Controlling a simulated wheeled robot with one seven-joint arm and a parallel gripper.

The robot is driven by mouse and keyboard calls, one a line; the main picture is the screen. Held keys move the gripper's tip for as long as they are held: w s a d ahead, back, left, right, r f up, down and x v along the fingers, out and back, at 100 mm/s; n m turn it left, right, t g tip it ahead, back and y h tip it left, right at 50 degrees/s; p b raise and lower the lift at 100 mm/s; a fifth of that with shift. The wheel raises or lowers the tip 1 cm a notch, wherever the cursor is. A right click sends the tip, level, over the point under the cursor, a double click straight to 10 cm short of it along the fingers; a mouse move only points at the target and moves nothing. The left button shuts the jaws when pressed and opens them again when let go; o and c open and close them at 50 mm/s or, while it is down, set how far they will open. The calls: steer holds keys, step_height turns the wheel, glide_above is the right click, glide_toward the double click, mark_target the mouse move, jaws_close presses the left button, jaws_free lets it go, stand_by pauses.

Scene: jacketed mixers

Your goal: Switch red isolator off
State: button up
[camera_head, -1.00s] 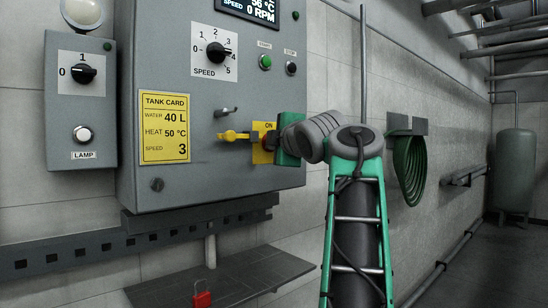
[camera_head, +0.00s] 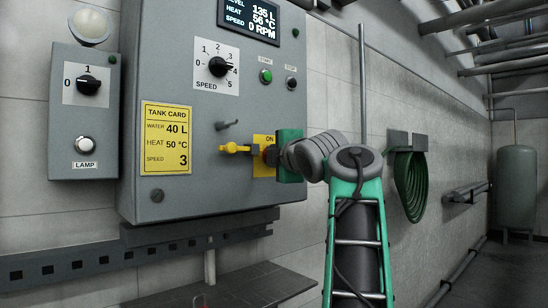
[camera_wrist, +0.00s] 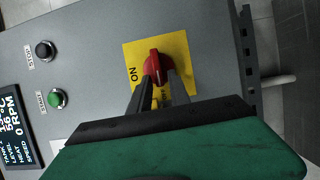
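The red isolator knob (camera_wrist: 157,68) sits on a yellow plate (camera_wrist: 191,63) marked ON, seen in the wrist view. My gripper's (camera_wrist: 160,82) two dark fingers reach to the knob, one on each side of it. Whether they press on it is unclear. In the head view, my gripper's green body hides much of the isolator; part of the yellow plate (camera_head: 262,170) and its ON label show. The second label on the plate is partly hidden by the fingers.
A yellow fitting (camera_head: 235,148) sticks out left of the plate, below a grey peg (camera_head: 227,125). The speed dial (camera_head: 219,67), green start button (camera_head: 266,76) and stop button (camera_head: 291,83) are above. The display (camera_head: 249,20) reads 0 RPM. A shelf (camera_head: 250,284) lies below.

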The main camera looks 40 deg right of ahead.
steer(key=shift+o, duration=0.7)
steer(key=b+v, duration=0.1)
steer(key=v, duration=0.6)
steer(key=shift+s+a, duration=0.15)
steer(key=shift+s, duration=0.25)
